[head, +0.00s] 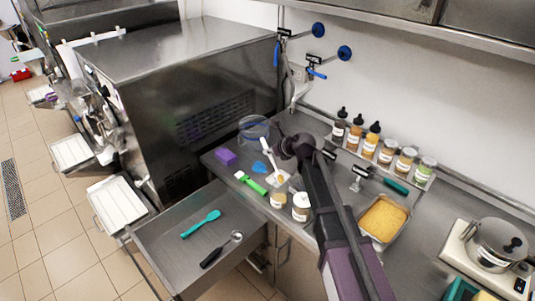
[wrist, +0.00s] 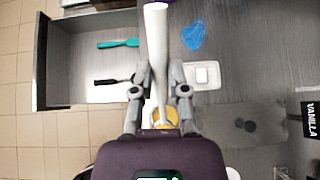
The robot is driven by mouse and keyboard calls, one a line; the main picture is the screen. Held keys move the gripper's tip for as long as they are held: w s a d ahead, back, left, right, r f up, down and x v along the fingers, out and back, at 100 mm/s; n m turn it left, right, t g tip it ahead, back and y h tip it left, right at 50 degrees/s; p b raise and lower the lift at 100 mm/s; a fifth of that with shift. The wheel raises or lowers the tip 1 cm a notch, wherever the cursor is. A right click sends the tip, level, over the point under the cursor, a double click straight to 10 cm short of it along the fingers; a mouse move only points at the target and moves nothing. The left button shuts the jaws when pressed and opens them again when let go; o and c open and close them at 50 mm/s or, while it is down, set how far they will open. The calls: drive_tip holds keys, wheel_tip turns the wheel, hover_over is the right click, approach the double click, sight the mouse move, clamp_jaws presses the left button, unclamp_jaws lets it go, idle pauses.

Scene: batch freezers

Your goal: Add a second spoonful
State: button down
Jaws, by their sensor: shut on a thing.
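My gripper (wrist: 160,72) is shut on the white handle (wrist: 156,30) of a long utensil, which also shows tilted in the head view (head: 267,150). Its lower end reaches down past my fingers toward an open round jar with yellow contents (wrist: 166,117). I cannot tell whether it touches the contents or carries any. In the head view the jar (head: 278,200) stands on the steel counter beside a second white-labelled jar (head: 301,208). A small white square dish or scale (wrist: 203,75) lies to the right of my gripper in the wrist view, apart from it.
An open drawer (head: 160,232) holds a teal spatula (head: 201,224) and a black-handled scoop (head: 221,249). A green-handled tool (head: 251,184), purple block (head: 225,157), clear bowl (head: 253,128) and blue item (head: 260,167) lie nearby. Bottles (head: 371,140) line the wall; a yellow-filled pan (head: 383,219) sits right.

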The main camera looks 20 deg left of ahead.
drive_tip(key=shift+s+d+r+t+y+b, duration=0.1)
drive_tip(key=shift+s+d+t+y+b, duration=0.25)
drive_tip(key=shift+d+y+b, duration=0.3)
drive_tip(key=shift+s+d+r+t+y+b, duration=0.1)
drive_tip(key=shift+s+d+t+y+b, duration=0.2)
drive_tip(key=shift+d+y+b, duration=0.35)
drive_tip(key=shift+s+d+r+y+b, duration=0.2)
drive_tip(key=shift+d+r+y+b, duration=0.25)
drive_tip(key=shift+d+y+b, duration=0.25)
drive_tip(key=shift+t, duration=0.25)
